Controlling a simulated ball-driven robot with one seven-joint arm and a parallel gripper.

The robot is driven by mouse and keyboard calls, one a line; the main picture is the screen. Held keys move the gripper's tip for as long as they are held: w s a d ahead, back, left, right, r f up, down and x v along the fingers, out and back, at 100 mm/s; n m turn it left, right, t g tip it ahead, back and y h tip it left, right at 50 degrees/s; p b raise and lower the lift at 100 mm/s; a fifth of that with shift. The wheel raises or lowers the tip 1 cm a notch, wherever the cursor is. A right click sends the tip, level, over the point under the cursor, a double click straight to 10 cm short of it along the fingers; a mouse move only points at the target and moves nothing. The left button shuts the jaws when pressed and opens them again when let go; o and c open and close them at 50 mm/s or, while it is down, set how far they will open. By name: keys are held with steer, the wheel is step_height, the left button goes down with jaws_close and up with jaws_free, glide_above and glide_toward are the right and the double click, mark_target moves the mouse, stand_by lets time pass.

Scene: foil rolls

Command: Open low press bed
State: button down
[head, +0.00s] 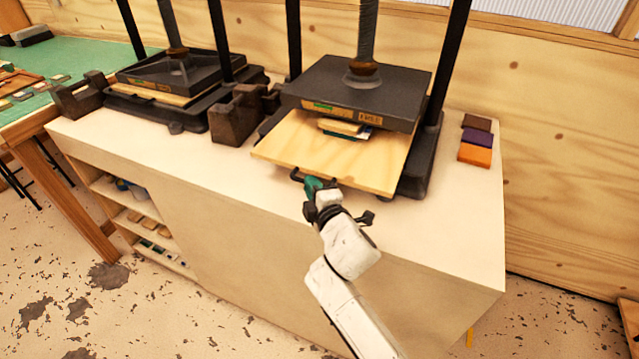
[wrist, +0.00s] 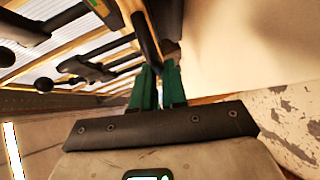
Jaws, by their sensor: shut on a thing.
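The right press has a dark upper plate (head: 360,92) on a screw. Its light wooden bed (head: 335,158) juts out toward me from under that plate. A few small books (head: 345,128) lie on the bed, partly under the plate. A dark handle (head: 297,176) is on the bed's front edge. My gripper (head: 312,186) is at this handle with its green fingers closed on it. In the wrist view the green fingers (wrist: 157,88) are close together around a dark bar.
A second press (head: 170,75) stands to the left, with dark blocks (head: 238,112) between the two. Coloured books (head: 475,145) lie right of the press. The white bench top (head: 455,225) is clear at the front right. Shelves (head: 130,215) are below at left.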

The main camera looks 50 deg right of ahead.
steer(key=s+a+b, duration=0.4)
steer(key=a, duration=0.7)
steer(key=shift+a, duration=0.2)
steer(key=c, duration=1.2)
jaws_free()
steer(key=shift+o, duration=0.2)
steer(key=shift+s, duration=0.1)
steer(key=b+v, duration=0.1)
steer(key=v, duration=0.9)
steer(key=shift+s+a+b, duration=0.2)
steer(key=shift+s+b, duration=0.1)
